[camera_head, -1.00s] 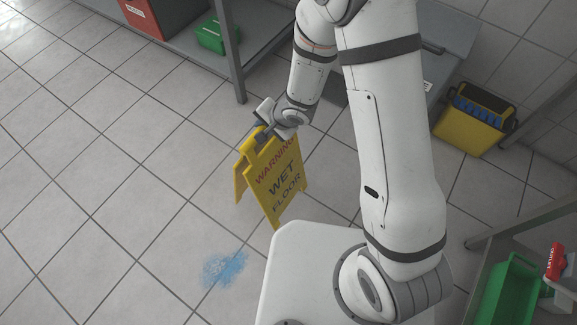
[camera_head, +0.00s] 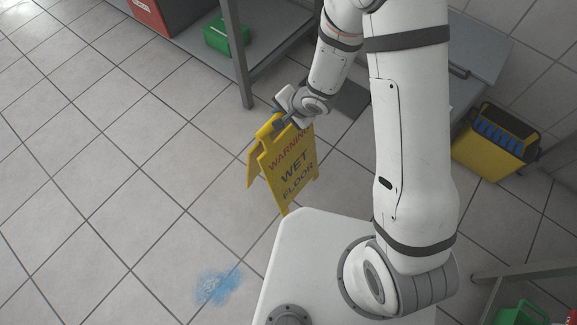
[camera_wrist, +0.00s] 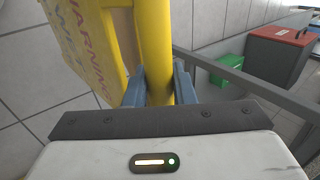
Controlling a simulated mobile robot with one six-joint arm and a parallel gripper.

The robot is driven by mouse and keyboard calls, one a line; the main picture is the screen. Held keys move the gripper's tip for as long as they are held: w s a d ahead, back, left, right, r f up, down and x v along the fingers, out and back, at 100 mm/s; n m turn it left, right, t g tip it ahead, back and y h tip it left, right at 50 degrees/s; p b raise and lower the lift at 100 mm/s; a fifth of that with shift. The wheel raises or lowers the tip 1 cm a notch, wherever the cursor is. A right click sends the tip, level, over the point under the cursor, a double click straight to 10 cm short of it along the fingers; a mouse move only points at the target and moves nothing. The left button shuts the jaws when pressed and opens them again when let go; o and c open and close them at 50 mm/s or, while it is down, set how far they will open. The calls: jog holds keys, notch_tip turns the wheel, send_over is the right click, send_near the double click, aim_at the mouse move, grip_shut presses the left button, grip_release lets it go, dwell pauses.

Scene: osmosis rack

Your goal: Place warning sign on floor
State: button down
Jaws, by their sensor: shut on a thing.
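The yellow warning sign (camera_head: 292,172) reads "WARNING WET FLOOR" and stands folded out in an A shape. My gripper (camera_head: 279,118) is shut on its top edge from the right. In the wrist view the blue fingers of my gripper (camera_wrist: 159,86) close around the yellow top bar of the sign (camera_wrist: 152,40). The lettered panel hangs to the left there. I cannot tell whether the sign's feet touch the floor. A blue spill (camera_head: 218,286) lies on the tiles in front of the sign, to its lower left.
A grey metal rack (camera_head: 243,75) stands behind the sign, bearing a green box (camera_head: 226,35) and a red container (camera_head: 160,12). A yellow bin with blue contents (camera_head: 490,150) is at the right. A green crate (camera_head: 520,314) is at the lower right. The tiled floor at left is clear.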

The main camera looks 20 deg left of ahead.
aim_at(284, 130)
jog(key=f+b, duration=0.1)
jog(key=f, duration=0.2)
jog(key=f+b, duration=0.1)
jog(key=f, duration=0.2)
jog(key=f+b, duration=0.2)
jog(key=f, duration=0.1)
jog(key=shift+s+a, duration=0.15)
jog(key=shift+a, duration=0.15)
jog(key=c, duration=1.2)
grip_release()
